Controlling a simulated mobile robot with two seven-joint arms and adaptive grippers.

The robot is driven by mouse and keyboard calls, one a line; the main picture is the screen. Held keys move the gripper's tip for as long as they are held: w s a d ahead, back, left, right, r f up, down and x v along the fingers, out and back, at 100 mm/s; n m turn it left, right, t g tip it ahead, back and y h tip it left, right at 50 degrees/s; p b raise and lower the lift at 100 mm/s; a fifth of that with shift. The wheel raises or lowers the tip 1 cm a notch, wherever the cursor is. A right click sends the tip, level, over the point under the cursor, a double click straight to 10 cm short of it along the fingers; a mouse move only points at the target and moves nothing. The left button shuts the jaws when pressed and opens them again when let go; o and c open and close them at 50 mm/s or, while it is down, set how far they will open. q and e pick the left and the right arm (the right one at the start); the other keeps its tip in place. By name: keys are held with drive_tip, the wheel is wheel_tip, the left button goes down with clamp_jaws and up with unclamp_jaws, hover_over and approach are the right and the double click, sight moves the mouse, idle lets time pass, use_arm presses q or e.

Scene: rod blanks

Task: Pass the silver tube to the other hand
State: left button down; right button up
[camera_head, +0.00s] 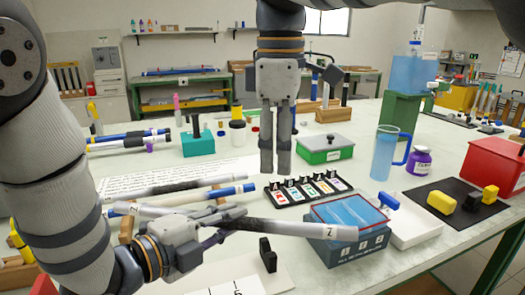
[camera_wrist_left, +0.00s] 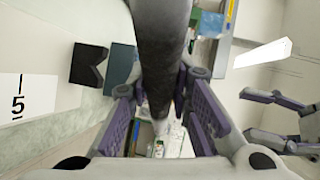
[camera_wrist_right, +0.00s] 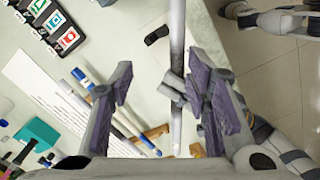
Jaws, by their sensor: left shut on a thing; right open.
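The silver tube (camera_head: 310,228) has pale ends marked Z and a dark middle. It lies roughly level across the front of the head view. My left gripper (camera_head: 216,228) is shut around it; the tube also runs between the jaws in the left wrist view (camera_wrist_left: 162,50). My right gripper (camera_head: 276,165) points down, open and empty, above and behind the tube in the head view. In the right wrist view the tube (camera_wrist_right: 177,40) appears between the open fingers, apart from them as far as I can tell. Part of the tube is hidden behind my left gripper.
A blue-topped numbered box (camera_head: 350,247) stands below the tube's right end. A black labelled tray (camera_head: 308,200) lies behind it. Other rods (camera_head: 195,184) lie behind the tube. A green box (camera_head: 324,149), a blue jug (camera_head: 390,155) and a teal block (camera_head: 197,144) stand farther back.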

sight(263, 220)
drive_tip(key=shift+n, duration=0.6)
drive_tip(key=a+f, duration=0.1)
drive_tip(key=f, duration=0.3)
drive_tip(key=s+f, duration=0.1)
drive_tip(key=f, duration=0.3)
drive_tip(key=a+f, duration=0.1)
drive_tip(key=f, duration=0.3)
drive_tip(key=shift+s+a, duration=0.3)
clamp_jaws()
use_arm(q)
drive_tip(key=c, duration=1.4)
unclamp_jaws()
